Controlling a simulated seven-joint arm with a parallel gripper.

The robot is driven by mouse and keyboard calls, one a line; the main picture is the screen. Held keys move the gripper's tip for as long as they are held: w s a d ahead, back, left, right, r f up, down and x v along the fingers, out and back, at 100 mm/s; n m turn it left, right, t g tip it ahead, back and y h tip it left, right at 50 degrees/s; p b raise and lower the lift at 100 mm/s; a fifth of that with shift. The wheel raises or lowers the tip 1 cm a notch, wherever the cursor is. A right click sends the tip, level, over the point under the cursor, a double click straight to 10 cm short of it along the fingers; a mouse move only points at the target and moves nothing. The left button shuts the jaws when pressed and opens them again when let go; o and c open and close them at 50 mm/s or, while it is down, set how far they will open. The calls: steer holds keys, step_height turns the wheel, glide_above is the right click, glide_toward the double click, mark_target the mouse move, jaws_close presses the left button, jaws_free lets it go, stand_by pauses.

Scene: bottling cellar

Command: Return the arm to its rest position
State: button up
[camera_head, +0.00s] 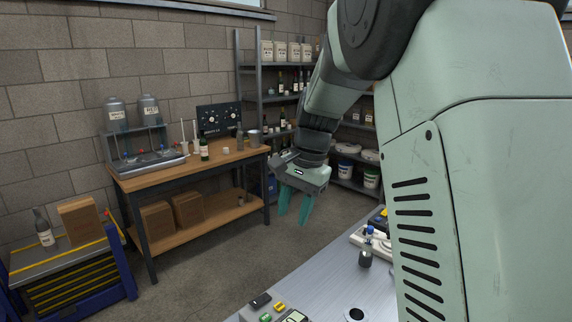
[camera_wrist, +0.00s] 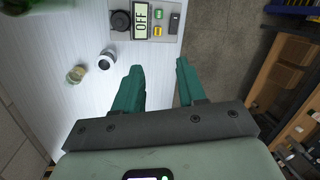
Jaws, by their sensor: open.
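My gripper (camera_head: 293,208) hangs at the end of my arm, fingers pointing down, in the middle of the head view. Its two green fingers are apart with nothing between them. In the wrist view my gripper (camera_wrist: 159,80) also shows open and empty, over the edge of a light grey worktop (camera_wrist: 60,110). The wrist view shows the worktop on the left and the floor on the right. My arm runs from the upper right of the head view down to the gripper.
A control box reading OFF (camera_wrist: 145,18), a dark-topped round item (camera_wrist: 106,60) and a small bottle (camera_wrist: 76,74) are on the worktop. A wooden bench (camera_head: 190,170) with bottles stands at the back left, shelves (camera_head: 350,130) behind my gripper. Open floor lies between.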

steer(key=s+d+r+n+t, duration=0.3)
steer(key=s+d+r, duration=0.2)
steer(key=s+r, duration=0.65)
steer(key=s+d+f+n+t+h, duration=0.1)
steer(key=s+d, duration=0.1)
steer(key=s, duration=0.6)
steer(key=s+d+f+n+t+h, duration=0.1)
steer(key=s+d+n, duration=0.1)
steer(key=s, duration=0.6)
steer(key=shift+d+f, duration=0.2)
steer(key=shift+f, duration=0.05)
